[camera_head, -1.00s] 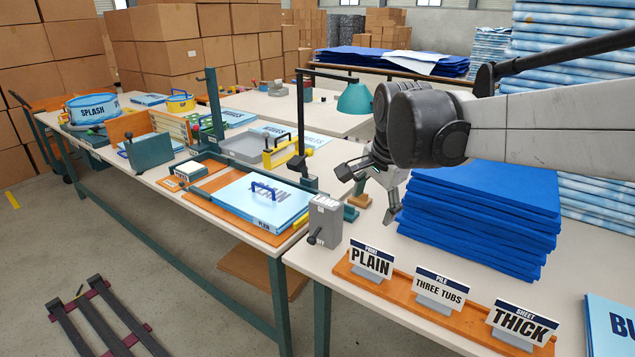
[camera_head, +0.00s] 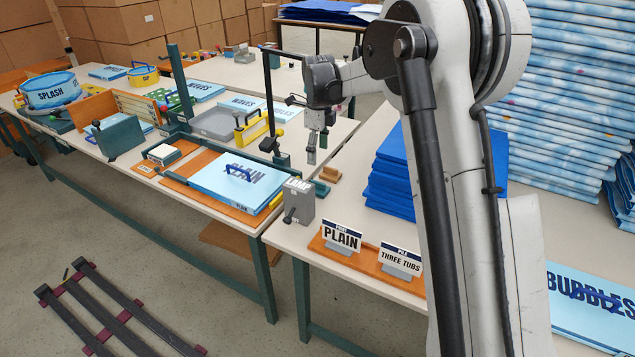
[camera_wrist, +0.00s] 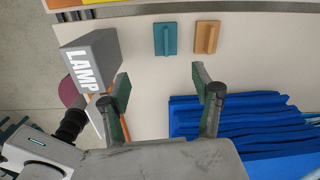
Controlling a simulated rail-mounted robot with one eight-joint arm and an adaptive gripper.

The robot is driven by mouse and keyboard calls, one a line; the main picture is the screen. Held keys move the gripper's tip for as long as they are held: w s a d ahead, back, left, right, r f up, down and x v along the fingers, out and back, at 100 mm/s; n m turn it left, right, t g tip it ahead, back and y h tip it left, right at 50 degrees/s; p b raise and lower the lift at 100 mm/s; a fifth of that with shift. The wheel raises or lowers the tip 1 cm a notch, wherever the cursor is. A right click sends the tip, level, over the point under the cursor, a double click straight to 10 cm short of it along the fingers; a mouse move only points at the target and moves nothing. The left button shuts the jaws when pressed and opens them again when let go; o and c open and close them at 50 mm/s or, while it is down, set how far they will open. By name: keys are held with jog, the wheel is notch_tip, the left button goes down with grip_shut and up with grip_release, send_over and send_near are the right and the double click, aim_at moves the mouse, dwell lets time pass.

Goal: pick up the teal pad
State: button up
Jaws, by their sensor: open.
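The teal pad (camera_wrist: 167,39) is a small flat block with a raised grip bar. It lies on the pale tabletop near the top of the wrist view, left of a similar orange-brown pad (camera_wrist: 207,38). In the head view the teal pad (camera_head: 321,189) sits just right of the grey lamp box, with the brown pad (camera_head: 330,174) behind it. My gripper (camera_wrist: 160,82) is open, with nothing between its fingers. In the wrist view the teal pad lies ahead of the fingertips, apart from them. In the head view my gripper (camera_head: 318,152) hangs above and behind the pads.
The grey LAMP box (camera_wrist: 88,60) stands left of my fingers. A stack of blue sheets (camera_head: 392,180) is on the right. Card signs stand in an orange rack (camera_head: 372,262) at the table front. A dark post (camera_head: 270,105) rises left of my gripper.

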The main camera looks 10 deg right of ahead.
aim_at(318, 182)
jog(key=shift+m, duration=0.6)
jog(key=f, duration=0.3)
jog(key=w+f, duration=0.1)
jog(key=f, duration=0.6)
jog(key=shift+w, duration=0.3)
jog(key=shift+d+f+b, duration=0.15)
jog(key=shift+f+b, duration=0.15)
jog(key=shift+f, duration=1.05)
jog(key=shift+d+f+b, duration=0.1)
jog(key=shift+f+b, duration=0.15)
jog(key=shift+f, duration=1.05)
jog(key=shift+c, duration=0.4)
jog(key=c, duration=1)
notch_tip(318, 182, up, 10)
jog(key=shift+r+p, duration=0.1)
jog(key=shift+p, duration=0.5)
